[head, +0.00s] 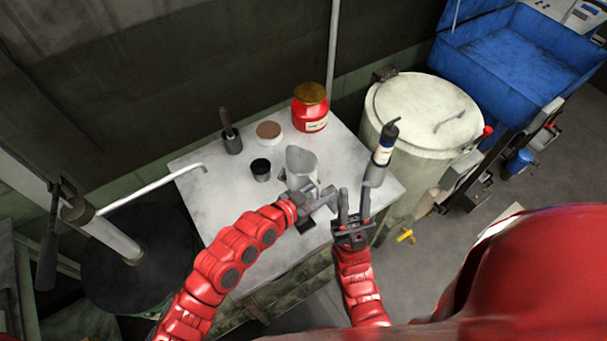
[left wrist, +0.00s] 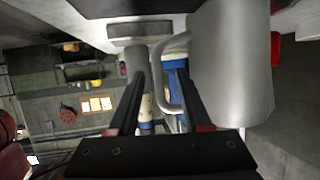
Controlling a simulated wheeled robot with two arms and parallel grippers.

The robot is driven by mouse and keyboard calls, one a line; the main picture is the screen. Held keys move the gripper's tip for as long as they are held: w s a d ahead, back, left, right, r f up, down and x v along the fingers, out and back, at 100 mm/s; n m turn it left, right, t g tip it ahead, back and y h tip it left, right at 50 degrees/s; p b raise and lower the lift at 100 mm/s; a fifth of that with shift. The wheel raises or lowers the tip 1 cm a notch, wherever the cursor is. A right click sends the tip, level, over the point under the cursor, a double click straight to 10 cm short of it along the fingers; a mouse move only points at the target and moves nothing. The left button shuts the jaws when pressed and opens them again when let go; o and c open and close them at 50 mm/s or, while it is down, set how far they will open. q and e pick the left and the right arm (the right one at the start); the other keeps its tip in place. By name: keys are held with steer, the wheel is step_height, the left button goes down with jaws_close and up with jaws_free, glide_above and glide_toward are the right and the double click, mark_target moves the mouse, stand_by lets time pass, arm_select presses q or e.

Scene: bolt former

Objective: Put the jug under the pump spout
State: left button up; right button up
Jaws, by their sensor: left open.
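The grey metal jug (head: 301,163) stands on the light table, with its handle toward my left gripper. In the left wrist view the jug (left wrist: 232,60) fills the upper right, and its looped handle (left wrist: 161,80) shows between or just beyond my finger tips; I cannot tell which. My left gripper (head: 322,196) is open beside the jug; in the left wrist view its fingers (left wrist: 160,85) are apart. The pump (head: 105,230) stands on a black drum at the left, and its white spout (head: 160,185) reaches over the table's left edge. My right gripper (head: 354,205) is open and empty, fingers upward, at the table's front right.
A small black cup (head: 261,169), a round tub (head: 269,132), a dark holder with a handle (head: 232,140) and a red jar (head: 310,108) stand on the table (head: 205,200). Free tabletop lies below the spout's end.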

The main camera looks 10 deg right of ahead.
arm_select(q)
steer(key=shift+x, duration=1.35)
jaws_close()
stand_by(0.4)
